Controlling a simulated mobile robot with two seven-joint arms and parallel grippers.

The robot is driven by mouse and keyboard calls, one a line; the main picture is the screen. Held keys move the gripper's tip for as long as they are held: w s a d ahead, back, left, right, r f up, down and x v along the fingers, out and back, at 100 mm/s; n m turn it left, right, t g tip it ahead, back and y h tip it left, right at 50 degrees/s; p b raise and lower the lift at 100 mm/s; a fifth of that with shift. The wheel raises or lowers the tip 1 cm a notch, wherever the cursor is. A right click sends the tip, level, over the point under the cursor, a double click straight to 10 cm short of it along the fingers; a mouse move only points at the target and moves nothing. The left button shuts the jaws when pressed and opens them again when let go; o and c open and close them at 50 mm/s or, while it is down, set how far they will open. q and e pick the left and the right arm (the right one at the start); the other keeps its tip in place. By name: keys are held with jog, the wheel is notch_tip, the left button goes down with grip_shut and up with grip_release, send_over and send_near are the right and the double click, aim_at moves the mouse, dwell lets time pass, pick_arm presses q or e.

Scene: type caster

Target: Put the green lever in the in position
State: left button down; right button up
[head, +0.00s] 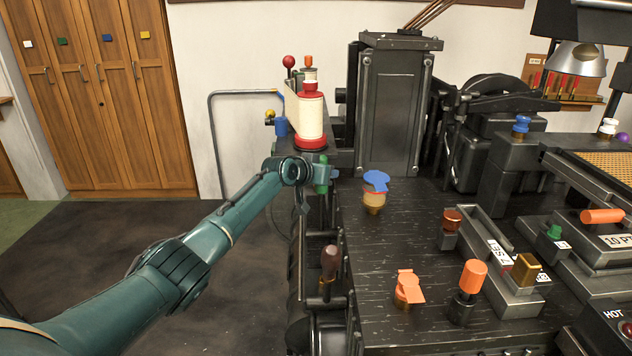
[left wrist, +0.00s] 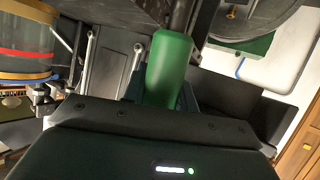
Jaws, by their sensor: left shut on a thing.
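The green lever (head: 322,172) stands at the left edge of the dark machine, below the white and red spool. In the left wrist view its green handle (left wrist: 168,68) stands up from between my jaws, on a dark rod. My left gripper (head: 306,172) reaches in from the left and is shut on the green lever. The fingertips are partly hidden behind the wrist and the handle. My right gripper is in neither view.
A white and red spool (head: 311,118) stands just above the lever. A dark brown handle (head: 329,262) sticks up below it on the machine's edge. A blue-topped knob (head: 375,188) and an orange knob (head: 408,287) stand on the machine top (head: 400,235). Open floor (head: 240,270) lies to the left.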

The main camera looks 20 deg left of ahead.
pick_arm(q)
jog(key=w+b, duration=0.1)
jog(key=w+a+g+b, duration=0.1)
jog(key=shift+f+n+b, duration=0.35)
jog(key=shift+n, duration=0.05)
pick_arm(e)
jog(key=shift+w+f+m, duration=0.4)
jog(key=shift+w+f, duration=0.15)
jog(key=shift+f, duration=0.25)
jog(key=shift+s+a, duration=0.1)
pick_arm(q)
jog(key=c, duration=1.1)
grip_release()
jog(key=shift+w, duration=0.1)
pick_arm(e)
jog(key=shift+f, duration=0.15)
pick_arm(q)
jog(key=p+v, duration=0.1)
jog(key=v, duration=1.2)
jog(key=shift+a+p, duration=0.2)
jog(key=shift+p, duration=0.1)
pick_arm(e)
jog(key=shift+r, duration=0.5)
pick_arm(q)
jog(key=shift+r, duration=0.1)
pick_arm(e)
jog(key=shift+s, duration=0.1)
